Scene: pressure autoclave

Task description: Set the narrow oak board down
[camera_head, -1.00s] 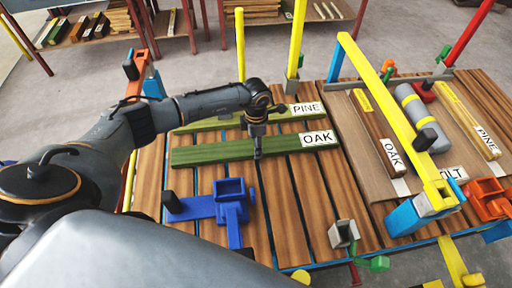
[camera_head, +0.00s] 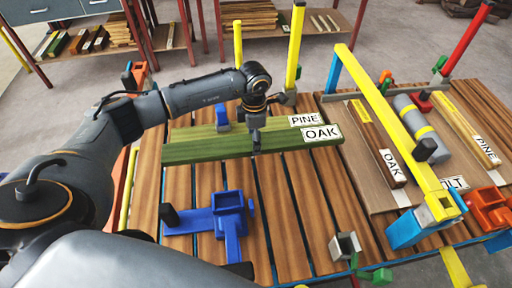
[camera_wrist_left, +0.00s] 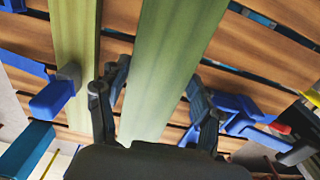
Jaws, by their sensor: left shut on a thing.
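The green board labelled OAK (camera_head: 205,152) is gripped near its middle by my left gripper (camera_head: 256,148), with the label at its right end. It appears raised above the slatted table and roughly level. In the left wrist view the board (camera_wrist_left: 170,60) runs between the two fingers (camera_wrist_left: 157,78). A second green board, labelled PINE (camera_head: 303,119), lies behind it and is mostly hidden by it. In the wrist view this board (camera_wrist_left: 75,35) is on the left, apart from the held one. My right gripper is not in view.
The slatted table (camera_head: 290,215) has bare room in front of the held board. A blue clamp (camera_head: 222,205) sits front left; another blue piece (camera_head: 222,117) stands behind. On the right, a yellow bar (camera_head: 390,120) crosses a panel with a brown OAK board (camera_head: 375,140) and a PINE board (camera_head: 465,125).

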